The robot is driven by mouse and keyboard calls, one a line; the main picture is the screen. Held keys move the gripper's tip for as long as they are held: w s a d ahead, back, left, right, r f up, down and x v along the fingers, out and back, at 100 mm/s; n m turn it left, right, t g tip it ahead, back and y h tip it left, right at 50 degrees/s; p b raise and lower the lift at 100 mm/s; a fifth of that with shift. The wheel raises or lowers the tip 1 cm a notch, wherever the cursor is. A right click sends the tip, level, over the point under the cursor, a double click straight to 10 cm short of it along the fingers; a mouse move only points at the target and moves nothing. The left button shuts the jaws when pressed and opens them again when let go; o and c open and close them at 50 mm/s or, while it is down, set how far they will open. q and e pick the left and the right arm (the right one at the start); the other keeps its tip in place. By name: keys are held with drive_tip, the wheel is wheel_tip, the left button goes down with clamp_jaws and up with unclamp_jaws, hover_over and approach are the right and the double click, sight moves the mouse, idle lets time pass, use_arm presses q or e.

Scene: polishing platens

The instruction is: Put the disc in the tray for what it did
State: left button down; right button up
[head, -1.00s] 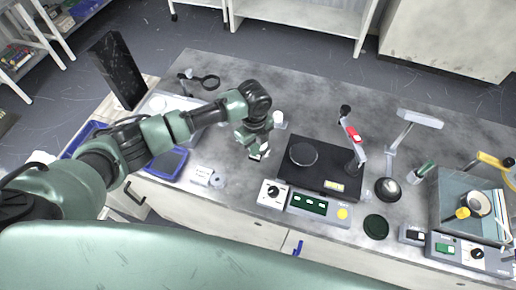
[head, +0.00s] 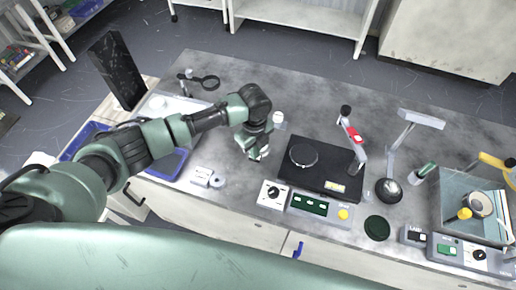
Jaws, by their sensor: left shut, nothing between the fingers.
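My left gripper (head: 258,154) points down over the bench, shut and empty, just left of the black polishing unit (head: 325,183). A dark round platen (head: 303,154) with a pale rim sits on that unit. A dark green disc (head: 376,227) lies flat on the bench in front of the unit. A small grey ring-like disc (head: 217,181) lies beside a white block with a label. A blue tray (head: 168,166) is at the left of the bench, partly hidden by my left arm. Another blue tray (head: 76,146) lies further left. My right gripper is out of view.
A control box with a dial (head: 272,193) and a green-button panel (head: 318,206) line the front edge. A red-marked arm (head: 354,135), a lamp (head: 420,118) and a clear-walled box (head: 450,205) stand to the right.

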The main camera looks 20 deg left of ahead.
use_arm(q)
drive_tip(key=shift+r+p, duration=2.7)
drive_tip(key=shift+r, duration=0.25)
